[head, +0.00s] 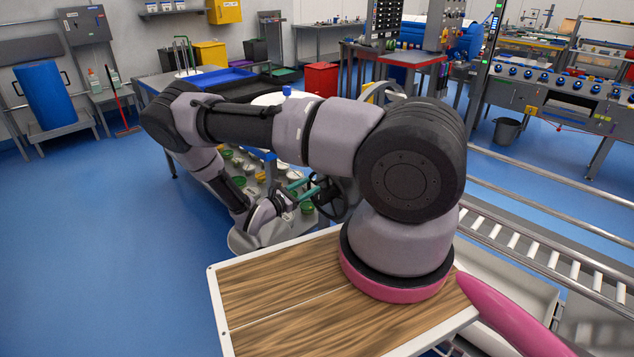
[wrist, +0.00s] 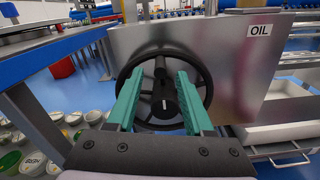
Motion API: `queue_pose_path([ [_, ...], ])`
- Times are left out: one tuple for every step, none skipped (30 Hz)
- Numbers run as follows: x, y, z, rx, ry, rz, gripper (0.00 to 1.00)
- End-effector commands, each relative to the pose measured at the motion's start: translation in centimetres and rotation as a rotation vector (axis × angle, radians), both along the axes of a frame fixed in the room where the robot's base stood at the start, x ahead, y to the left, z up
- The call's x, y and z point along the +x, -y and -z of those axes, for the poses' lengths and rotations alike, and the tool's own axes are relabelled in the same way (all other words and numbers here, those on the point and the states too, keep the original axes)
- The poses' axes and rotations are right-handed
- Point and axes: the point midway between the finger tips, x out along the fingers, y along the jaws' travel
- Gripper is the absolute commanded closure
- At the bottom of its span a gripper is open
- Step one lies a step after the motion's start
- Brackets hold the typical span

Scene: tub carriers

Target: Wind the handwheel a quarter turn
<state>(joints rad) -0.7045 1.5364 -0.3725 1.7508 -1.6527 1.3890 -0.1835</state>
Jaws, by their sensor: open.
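The handwheel (wrist: 202,72) is a black wheel with a rim, spokes and a central hub, upright against a shiny metal panel labelled OIL. A dark cylindrical piece stands out from it toward my wrist camera. My gripper (wrist: 158,76) is open, with two teal fingers pointing at the wheel, one on each side of that dark piece. I cannot tell whether the fingers touch it. In the head view the handwheel (head: 346,203) is partly hidden behind my arm, and my gripper (head: 304,189) is just left of it.
Several small tubs (wrist: 35,160) with green, white and yellow lids stand low on the left. A blue-edged bench frame (wrist: 28,108) is close on the left. A white tray (wrist: 285,136) is at the right. A roller conveyor (head: 540,243) runs along the right.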

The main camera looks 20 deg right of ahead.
Motion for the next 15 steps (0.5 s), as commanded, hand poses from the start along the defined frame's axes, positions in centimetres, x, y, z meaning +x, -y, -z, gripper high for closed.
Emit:
queue_pose_path([
  [0.3, 1.0, 0.0, 0.0, -0.001, 0.002, 0.48],
  [0.5, 1.5, 0.0, 0.0, -0.001, 0.003, 0.48],
  [0.7, 2.1, 0.0, 0.001, -0.001, 0.003, 0.48],
  [0.9, 2.5, 0.0, 0.001, -0.001, 0.002, 0.48],
  [1.0, 2.9, 0.0, 0.001, 0.0, 0.002, 0.48],
  [1.2, 3.3, 0.0, 0.002, 0.0, 0.002, 0.48],
  [1.3, 3.6, 0.0, 0.001, 0.001, 0.002, 0.48],
  [1.4, 3.8, 0.0, 0.001, 0.001, 0.001, 0.48],
  [1.5, 4.1, 0.0, 0.001, 0.001, 0.001, 0.48],
  [1.6, 4.2, 0.0, 0.001, 0.001, 0.0, 0.48],
  [1.6, 4.3, 0.0, 0.001, 0.001, 0.0, 0.48],
  [1.7, 4.4, 0.0, 0.001, 0.001, 0.0, 0.48],
  [1.7, 4.5, 0.0, 0.001, 0.001, 0.0, 0.48],
  [1.7, 4.5, 0.0, 0.001, 0.001, 0.0, 0.48],
  [1.7, 4.5, 0.0, 0.002, 0.0, 0.0, 0.48],
])
